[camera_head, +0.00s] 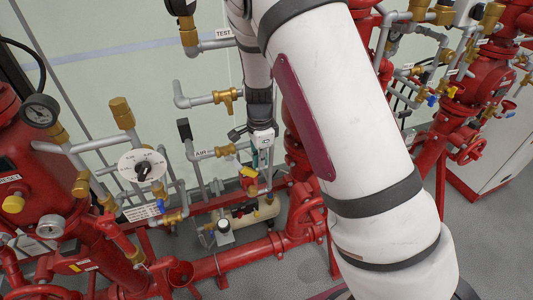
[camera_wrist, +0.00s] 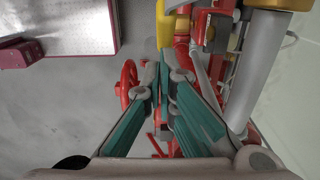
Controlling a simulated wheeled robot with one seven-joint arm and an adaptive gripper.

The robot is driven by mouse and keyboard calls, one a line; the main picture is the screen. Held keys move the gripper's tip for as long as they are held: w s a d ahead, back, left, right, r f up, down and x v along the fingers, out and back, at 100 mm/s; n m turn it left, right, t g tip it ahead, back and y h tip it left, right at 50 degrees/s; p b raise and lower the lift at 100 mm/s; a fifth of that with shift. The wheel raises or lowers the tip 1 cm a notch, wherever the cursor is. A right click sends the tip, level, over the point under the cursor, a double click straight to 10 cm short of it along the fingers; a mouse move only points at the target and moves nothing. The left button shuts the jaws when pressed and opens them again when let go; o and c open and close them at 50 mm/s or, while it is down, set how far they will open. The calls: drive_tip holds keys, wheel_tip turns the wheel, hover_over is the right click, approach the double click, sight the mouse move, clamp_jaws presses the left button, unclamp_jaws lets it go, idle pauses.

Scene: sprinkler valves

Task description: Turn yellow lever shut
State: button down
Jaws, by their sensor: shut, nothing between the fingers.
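The yellow lever (camera_wrist: 165,27) shows at the top of the wrist view, beside a red and brass valve body (camera_wrist: 184,55). In the head view a small yellow part (camera_head: 248,172), which looks like the same lever, sits above a red piece on the pipework. My gripper (camera_wrist: 164,62) has teal pads, and its fingertips are together with nothing between them. The tips appear just below the lever in the wrist view; I cannot tell whether they touch it. In the head view my gripper (camera_head: 258,162) points down beside the yellow part, its tips small and partly unclear.
Grey pipes with brass fittings (camera_head: 222,151) crowd the left of my gripper. A thick red pipe (camera_head: 245,254) runs low in front. A red handwheel (camera_wrist: 128,84) shows left of the fingers in the wrist view. Grey floor (camera_wrist: 75,95) is clear further left.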

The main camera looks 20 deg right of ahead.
sight(256, 171)
drive_tip(key=shift+a+f+y+b, duration=0.15)
drive_tip(key=shift+f+y+b, duration=0.45)
drive_tip(key=shift+y+b, duration=0.1)
idle(0.4)
drive_tip(key=shift+w+a+f+y+b, duration=0.15)
drive_tip(key=shift+f+y+b, duration=0.65)
drive_tip(key=shift+y+b, duration=0.15)
drive_tip(key=shift+a+f+y+b, duration=0.35)
drive_tip(key=shift+f+y+b, duration=0.2)
drive_tip(key=shift+y+b, duration=0.25)
drive_tip(key=y+b, duration=0.1)
drive_tip(key=a+f+y+b, duration=0.1)
drive_tip(key=shift+a+f+y, duration=0.25)
drive_tip(key=shift+y, duration=0.1)
drive_tip(key=shift+a+f, duration=0.25)
drive_tip(key=shift+a, duration=0.3)
